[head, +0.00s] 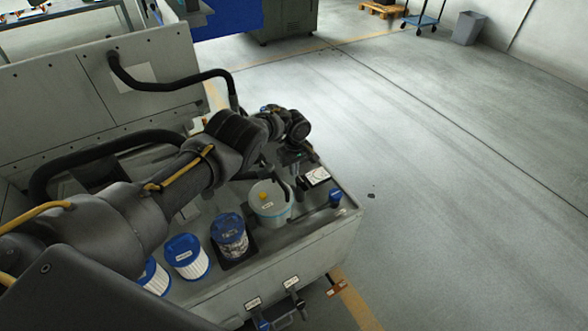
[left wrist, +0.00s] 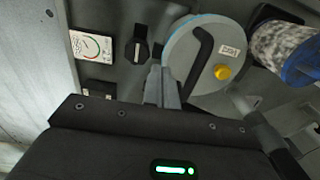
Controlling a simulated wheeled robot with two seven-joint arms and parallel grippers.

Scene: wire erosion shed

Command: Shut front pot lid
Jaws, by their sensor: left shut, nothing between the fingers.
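The pot (head: 270,208) is a pale round vessel with a light blue rim and a yellow knob on top. It stands on the grey machine deck near its right end. In the left wrist view its grey lid (left wrist: 185,50) shows from above, with a dark bar across it and the yellow knob beside the bar. I cannot tell whether the lid is fully seated. My left gripper (head: 297,168) is shut and empty, just behind and right of the pot. In the left wrist view its fingers (left wrist: 162,88) are at the lid's edge; contact is unclear. My right gripper is out of view.
Blue-capped filter canisters (head: 187,257) stand left of the pot, the nearest a speckled one (head: 230,236). Dark hoses (head: 170,82) arch behind. Open floor lies right.

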